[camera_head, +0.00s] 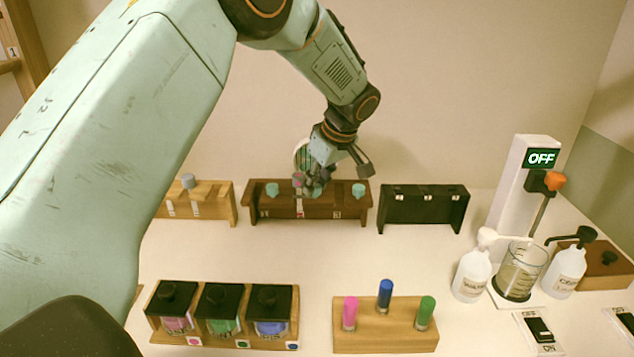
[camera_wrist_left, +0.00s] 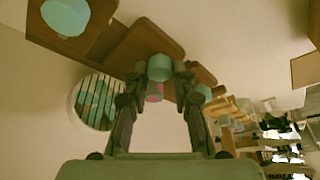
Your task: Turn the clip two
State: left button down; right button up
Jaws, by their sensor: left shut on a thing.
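A dark brown rack (camera_head: 262,207) stands at the back of the table with teal clips along its top. The left clip (camera_head: 272,189) and the right clip (camera_head: 358,190) are free. My left gripper (camera_head: 312,184) is at the middle of the rack and partly hides the middle clip. In the left wrist view its two fingers (camera_wrist_left: 158,82) are shut on a short teal-grey clip (camera_wrist_left: 160,67) with pink spots below its top. Another teal clip (camera_wrist_left: 65,15) shows large at the upper left there. My right gripper is not in view.
A light wood rack (camera_head: 225,205) and a black rack (camera_head: 423,205) flank the brown one. In front are a case of several bottles (camera_head: 220,342) and a wooden block (camera_head: 385,338) with coloured tubes. A beaker (camera_head: 520,270) and pump bottles stand at right. The middle table is clear.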

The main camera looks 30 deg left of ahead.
pick_arm(q)
jog(key=shift+w+r, duration=0.1)
jog(key=shift+r, duration=0.1)
jog(key=c, duration=1.1)
grip_release()
jog(key=shift+d, duration=0.1)
jog(key=shift+f, duration=0.1)
jog(key=v, duration=1.2)
